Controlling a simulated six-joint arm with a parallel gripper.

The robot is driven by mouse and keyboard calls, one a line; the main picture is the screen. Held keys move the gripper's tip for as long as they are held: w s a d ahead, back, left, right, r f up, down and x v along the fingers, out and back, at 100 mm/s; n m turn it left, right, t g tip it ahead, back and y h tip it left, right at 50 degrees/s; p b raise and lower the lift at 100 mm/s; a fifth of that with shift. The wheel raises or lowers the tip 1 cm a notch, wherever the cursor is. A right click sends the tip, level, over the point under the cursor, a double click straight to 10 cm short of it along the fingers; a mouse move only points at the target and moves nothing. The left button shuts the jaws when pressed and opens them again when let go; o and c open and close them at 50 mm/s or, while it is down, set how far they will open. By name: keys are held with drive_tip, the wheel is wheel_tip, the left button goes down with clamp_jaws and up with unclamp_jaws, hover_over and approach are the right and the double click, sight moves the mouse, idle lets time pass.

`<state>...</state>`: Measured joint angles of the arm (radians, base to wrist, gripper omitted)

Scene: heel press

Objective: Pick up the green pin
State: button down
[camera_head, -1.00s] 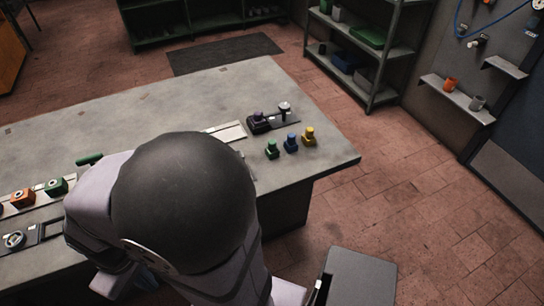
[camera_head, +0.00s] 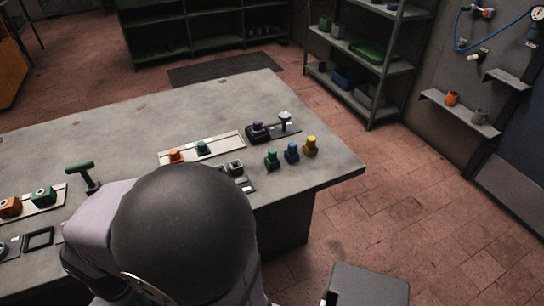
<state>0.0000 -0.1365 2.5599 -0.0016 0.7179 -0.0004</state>
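A small green pin (camera_head: 271,159) stands upright on the grey workbench (camera_head: 215,100), near its right end. It is at the left end of a short row with a blue pin (camera_head: 291,152) and a yellow pin (camera_head: 310,147). It looks free, with nothing touching it. My arm, with a large dark rounded joint, fills the lower middle of the picture. My gripper does not show, so I cannot see its fingers or whether it holds anything.
Behind the pins is a black fixture (camera_head: 286,127) with a purple piece. A pale tray (camera_head: 222,144) holds orange and teal pieces. A green-topped T-handle (camera_head: 80,169) stands at left, near a strip (camera_head: 62,190) with orange and green blocks. The bench's back middle is clear.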

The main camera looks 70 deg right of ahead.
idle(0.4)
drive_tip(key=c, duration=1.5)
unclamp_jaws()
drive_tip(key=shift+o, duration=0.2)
